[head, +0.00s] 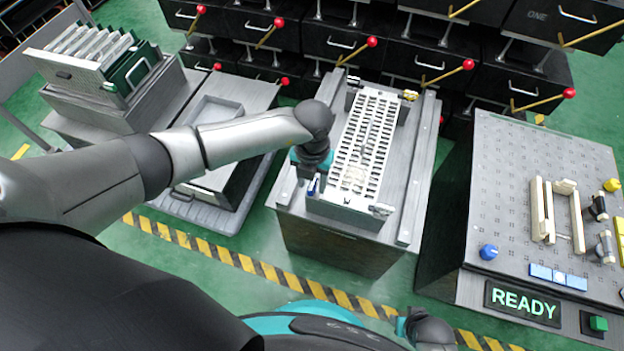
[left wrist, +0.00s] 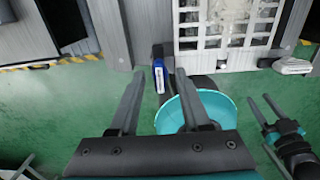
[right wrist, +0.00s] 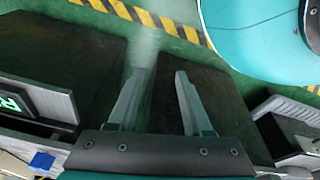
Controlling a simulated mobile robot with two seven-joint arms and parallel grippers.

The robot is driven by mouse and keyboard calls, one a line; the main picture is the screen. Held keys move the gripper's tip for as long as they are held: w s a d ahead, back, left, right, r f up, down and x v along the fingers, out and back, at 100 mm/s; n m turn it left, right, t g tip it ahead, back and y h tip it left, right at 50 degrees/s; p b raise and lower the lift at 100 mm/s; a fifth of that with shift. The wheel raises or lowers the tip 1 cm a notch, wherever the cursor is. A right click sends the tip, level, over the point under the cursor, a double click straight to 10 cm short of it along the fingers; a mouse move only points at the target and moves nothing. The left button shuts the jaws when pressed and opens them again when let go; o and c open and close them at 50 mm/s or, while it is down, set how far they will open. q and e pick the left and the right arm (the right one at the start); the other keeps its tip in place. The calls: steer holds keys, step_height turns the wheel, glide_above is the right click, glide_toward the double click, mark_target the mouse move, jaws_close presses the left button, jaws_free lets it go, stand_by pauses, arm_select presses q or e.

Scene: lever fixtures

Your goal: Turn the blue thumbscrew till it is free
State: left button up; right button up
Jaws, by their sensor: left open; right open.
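The blue thumbscrew (head: 311,186) is at the front left corner of the slotted light-coloured rack (head: 362,150) on the middle stand. In the left wrist view the blue thumbscrew (left wrist: 160,75) shows upright with a white mark, between the two fingertips in the picture. I cannot tell whether the fingers reach around it. My left gripper (head: 306,180) points down at that corner and partly hides it. Its jaws (left wrist: 159,78) are open with nothing held. My right gripper's jaws (right wrist: 160,74) are open and empty, over the floor and dark stand sides.
White and yellow clamps (head: 410,95) sit at the rack's other corners. At the right is a console (head: 540,140) with a blue knob (head: 488,252) and a READY display (head: 522,303). Red-knobbed levers (head: 371,42) stick out behind. A tray unit (head: 215,125) stands at left.

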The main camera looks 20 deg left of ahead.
mark_target(312, 184)
arm_select(q)
steer(key=shift+r, duration=0.2)
steer(key=shift+r, duration=0.25)
step_height(312, 184, up, 7)
steer(key=p, duration=0.3)
step_height(312, 184, up, 7)
steer(key=p, duration=0.2)
steer(key=shift+r+p, duration=0.2)
steer(key=shift+p, duration=0.2)
arm_select(e)
steer(key=s+d+f, duration=0.3)
steer(key=s+d, duration=0.2)
steer(key=s, duration=0.3)
steer(key=shift+s, duration=0.4)
